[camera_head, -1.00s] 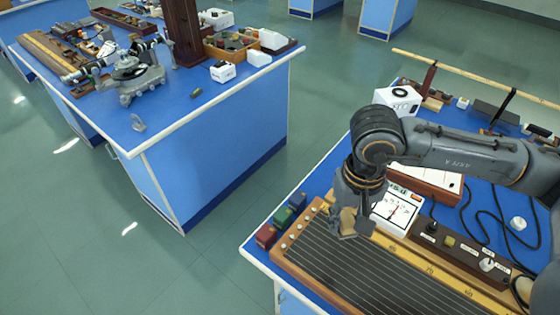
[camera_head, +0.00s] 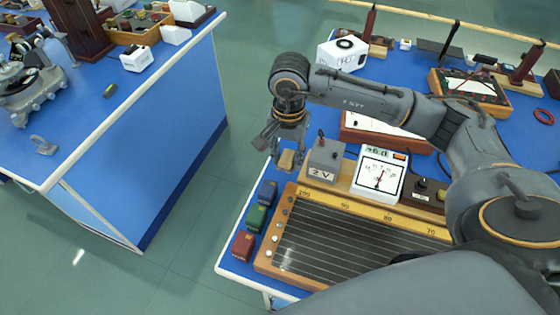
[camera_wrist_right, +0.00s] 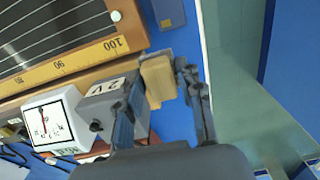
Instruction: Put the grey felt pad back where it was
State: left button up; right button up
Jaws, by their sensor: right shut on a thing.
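The felt pad (camera_wrist_right: 157,78) shows in the right wrist view as a tan block with a thin grey layer along its far edge. My right gripper (camera_wrist_right: 163,72) is shut on it. In the head view the pad (camera_head: 286,160) hangs below my right gripper (camera_head: 285,150), at the bench's left edge, beside the grey 2 V box (camera_head: 324,158) and beyond the blue block. Whether the pad touches the bench top is unclear. My left gripper is not in view.
Blue (camera_head: 267,192), green (camera_head: 256,217) and red (camera_head: 243,245) blocks stand along the left side of the wire board (camera_head: 350,245). A white meter (camera_head: 380,172) stands right of the 2 V box. Open floor separates this bench from the left bench (camera_head: 165,140).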

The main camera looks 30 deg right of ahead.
send_over(280, 173)
jog(key=f, duration=0.2)
jog(key=s+f, duration=0.1)
jog(key=f, duration=0.1)
jog(key=shift+f+p, duration=0.15)
jog(key=shift+p, duration=0.15)
jog(key=shift+w+f, duration=0.45)
jog(key=shift+f, duration=0.1)
notch_tip(280, 173, down, 3)
jog(key=shift+w+p, duration=0.1)
jog(key=shift+p, duration=0.7)
jog(key=shift+f, duration=0.15)
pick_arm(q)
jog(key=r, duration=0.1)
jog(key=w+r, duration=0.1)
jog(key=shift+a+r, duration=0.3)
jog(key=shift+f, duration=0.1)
pick_arm(e)
jog(key=shift+f, duration=0.1)
jog(key=shift+f+b, duration=0.15)
jog(key=shift+b, duration=0.2)
jog(key=o, duration=1.1)
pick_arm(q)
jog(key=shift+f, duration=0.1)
